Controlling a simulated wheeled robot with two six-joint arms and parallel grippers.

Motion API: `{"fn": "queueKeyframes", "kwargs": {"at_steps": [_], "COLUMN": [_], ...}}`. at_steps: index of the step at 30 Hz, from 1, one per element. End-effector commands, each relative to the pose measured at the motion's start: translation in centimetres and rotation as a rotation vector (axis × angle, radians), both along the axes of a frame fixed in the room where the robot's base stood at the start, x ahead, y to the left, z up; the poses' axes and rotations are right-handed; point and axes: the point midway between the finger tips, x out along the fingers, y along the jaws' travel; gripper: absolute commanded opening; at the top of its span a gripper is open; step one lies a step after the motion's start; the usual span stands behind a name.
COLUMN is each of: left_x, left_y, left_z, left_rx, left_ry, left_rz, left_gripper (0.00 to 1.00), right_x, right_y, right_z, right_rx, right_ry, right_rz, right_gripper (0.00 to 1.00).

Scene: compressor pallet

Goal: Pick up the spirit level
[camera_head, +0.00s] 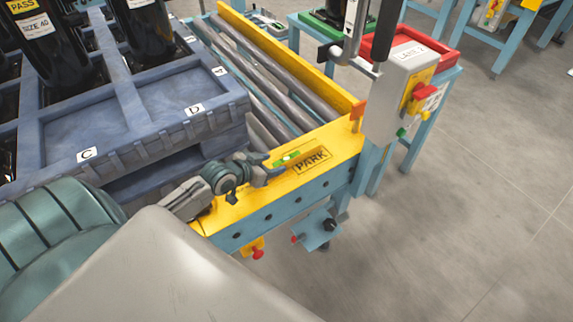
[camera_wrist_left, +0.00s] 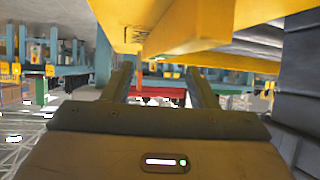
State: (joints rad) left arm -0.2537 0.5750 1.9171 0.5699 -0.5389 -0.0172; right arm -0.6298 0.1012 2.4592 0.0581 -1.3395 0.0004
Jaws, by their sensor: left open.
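The spirit level (camera_head: 288,159) shows as a small yellow-green piece with a pale vial. It lies on the yellow end plate (camera_head: 240,206) of the roller conveyor, just left of the framed word PARK. My left gripper (camera_head: 273,168) is at the near left end of the level, low over the plate, with its fingers apart. In the left wrist view the open fingers (camera_wrist_left: 161,80) have an empty-looking gap, and yellow surfaces fill the top. I cannot tell there which yellow part is the level. My right gripper is not in view.
A blue crate pallet (camera_head: 150,120) with black cylinders stands close at left. A grey control box (camera_head: 395,95) with a red button rises at the plate's right end. Rollers (camera_head: 265,70) lie behind the plate. A red tray (camera_head: 428,45) stands beyond. Floor at right is clear.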

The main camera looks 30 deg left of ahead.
Motion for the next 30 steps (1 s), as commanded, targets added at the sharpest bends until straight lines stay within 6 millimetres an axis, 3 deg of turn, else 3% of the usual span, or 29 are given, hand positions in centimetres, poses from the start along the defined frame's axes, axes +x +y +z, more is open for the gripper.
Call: {"fn": "queueKeyframes", "kwargs": {"at_steps": [5, 15, 23, 24, 30], "left_x": [1.0, 4.9, 5.2, 5.2, 5.2], "left_y": [-0.3, -1.0, -1.1, -1.1, -1.1], "left_z": [-0.5, -2.4, -2.5, -2.5, -2.5], "left_rx": [-0.002, -0.002, 0.000, 0.000, 0.000], "left_ry": [-0.001, 0.000, 0.001, 0.001, 0.001], "left_rz": [0.000, 0.000, -0.001, -0.001, -0.001], "left_gripper": [0.53, 0.53, 0.53, 0.51, 0.11], "right_x": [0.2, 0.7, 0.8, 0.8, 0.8], "right_y": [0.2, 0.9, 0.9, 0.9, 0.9], "right_z": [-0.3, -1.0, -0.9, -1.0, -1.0], "right_rx": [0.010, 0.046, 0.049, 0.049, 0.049], "right_ry": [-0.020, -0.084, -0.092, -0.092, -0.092], "right_rz": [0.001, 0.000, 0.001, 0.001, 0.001], "right_gripper": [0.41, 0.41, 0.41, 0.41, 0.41]}}
